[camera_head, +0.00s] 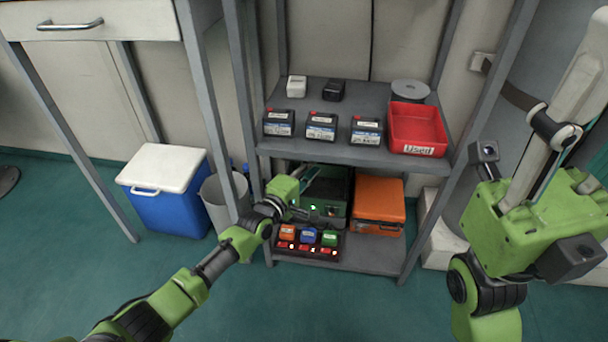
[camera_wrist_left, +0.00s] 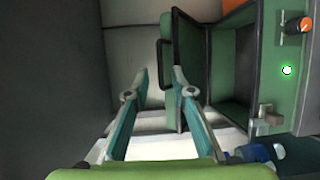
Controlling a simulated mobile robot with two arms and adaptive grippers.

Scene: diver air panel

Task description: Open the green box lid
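The green box (camera_head: 337,190) sits on the lower shelf. The left wrist view looks into its dark inside and shows its green front panel (camera_wrist_left: 288,95) with a lit green lamp and an orange knob. Its green, dark-edged lid (camera_wrist_left: 188,62) stands swung away from the opening. My left gripper (camera_head: 308,178) is at the box's left end. In the left wrist view its two fingers (camera_wrist_left: 160,75) are apart with nothing clearly held; the right finger overlaps the lid's edge, contact unclear. My right gripper (camera_head: 555,145) is raised at the right, its finger gap unclear.
An orange case (camera_head: 378,200) stands right of the box. A strip of coloured modules (camera_head: 308,241) lies in front. The upper shelf (camera_head: 290,150) above holds batteries and a red tray (camera_head: 417,127). A shelf post, grey bin (camera_head: 222,196) and blue cooler (camera_head: 166,203) are left.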

